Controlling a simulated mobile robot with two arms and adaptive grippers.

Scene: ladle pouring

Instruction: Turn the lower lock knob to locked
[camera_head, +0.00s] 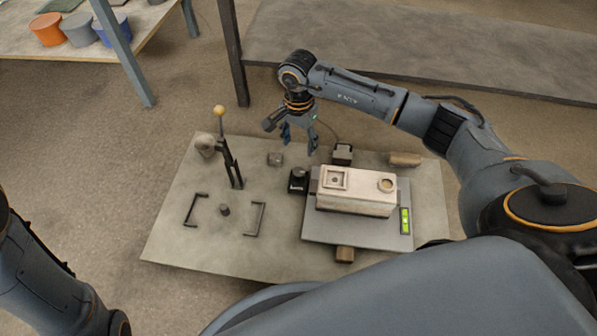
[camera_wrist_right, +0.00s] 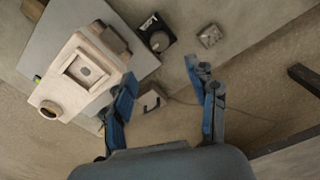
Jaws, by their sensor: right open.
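A black box (camera_head: 298,182) with a small white marking stands at the left edge of the grey plate. In the right wrist view this box (camera_wrist_right: 155,38) shows a round dark knob on top. Another dark fitting (camera_head: 343,153) stands behind the plate and also shows in the right wrist view (camera_wrist_right: 151,101). I cannot tell for certain which is the lower lock knob, or how it is turned. My right gripper (camera_head: 299,143) is open and empty, fingers down, above the back of the board. In its wrist view the gripper (camera_wrist_right: 164,74) is apart from the knob. My left gripper is out of view.
A pale block (camera_head: 355,200) with a square and a round opening sits on the grey plate (camera_head: 340,233). A green display (camera_head: 405,221) is at its right. A yellow-tipped lever (camera_head: 228,150) stands upright at left. Black brackets (camera_head: 258,219) lie on the front-left board.

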